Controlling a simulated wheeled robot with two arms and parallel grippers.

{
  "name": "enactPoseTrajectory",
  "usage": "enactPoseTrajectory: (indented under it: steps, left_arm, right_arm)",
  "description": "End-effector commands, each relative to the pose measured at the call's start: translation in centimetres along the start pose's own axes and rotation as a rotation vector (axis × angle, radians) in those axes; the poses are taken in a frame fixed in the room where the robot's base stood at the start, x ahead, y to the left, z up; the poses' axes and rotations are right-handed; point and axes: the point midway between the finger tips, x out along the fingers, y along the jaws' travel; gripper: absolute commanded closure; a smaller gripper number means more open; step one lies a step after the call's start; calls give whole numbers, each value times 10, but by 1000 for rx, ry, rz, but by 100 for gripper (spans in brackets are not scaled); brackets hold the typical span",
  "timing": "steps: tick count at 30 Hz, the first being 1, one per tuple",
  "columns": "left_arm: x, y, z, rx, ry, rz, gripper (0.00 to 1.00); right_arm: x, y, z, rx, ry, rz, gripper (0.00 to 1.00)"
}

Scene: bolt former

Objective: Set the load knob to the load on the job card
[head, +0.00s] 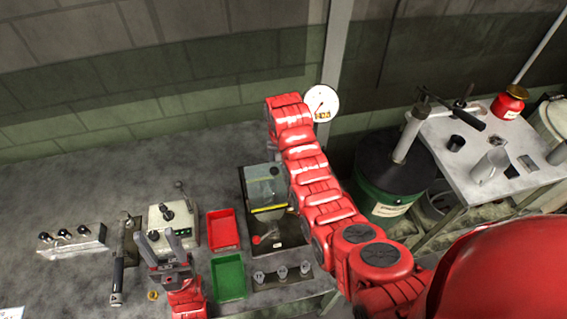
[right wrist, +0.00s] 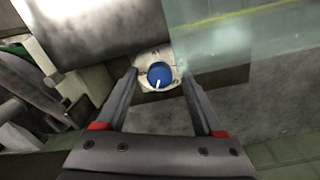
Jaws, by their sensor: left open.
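The blue load knob (right wrist: 160,74) sits on a pale dial plate (right wrist: 146,84) in the right wrist view. Its white pointer points toward the picture's bottom, slightly left; the dial marks are too small to read. My right gripper (right wrist: 158,76) is open, with its fingertips on either side of the knob and gaps visible between them. The knob and right gripper are hidden in the head view, where my red right arm reaches past the shielded machine (head: 266,188). My left gripper (head: 156,236) is open and empty above the bench. I cannot make out a readable job card.
Red (head: 223,230) and green (head: 229,277) trays lie on the bench (head: 60,200). A lever box (head: 172,222) and a switch block (head: 72,241) stand to the left. A round gauge (head: 321,103) is on the wall post. A green drum (head: 385,200) stands right of my arm.

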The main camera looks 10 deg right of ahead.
Motion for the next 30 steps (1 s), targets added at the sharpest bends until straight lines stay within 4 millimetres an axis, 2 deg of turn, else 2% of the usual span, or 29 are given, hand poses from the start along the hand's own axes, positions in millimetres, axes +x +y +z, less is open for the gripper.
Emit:
enactPoseTrajectory:
  steps: [6, 10, 14, 25, 27, 30]
  left_arm:
    - [2, 0, 0, 0, 0, 0, 50]
    - [14, -1, -2, 0, 0, 0, 50]
    - [38, -2, -6, 0, 0, 0, 50]
    - [113, -6, -19, 0, 0, 0, 50]
    - [106, -5, -18, 0, 0, 0, 50]
    - [111, -6, -19, 0, 0, 0, 50]
  right_arm:
    - [-2, 0, 0, 0, -1, 0, 31]
    - [-15, 0, 0, 0, -1, 0, 31]
    - [-41, 1, 0, 1, -1, -1, 31]
    - [-130, 1, 0, 1, -3, -1, 31]
    - [-129, 1, 0, 1, -6, -2, 31]
    - [-143, 1, 0, 2, -3, -1, 31]
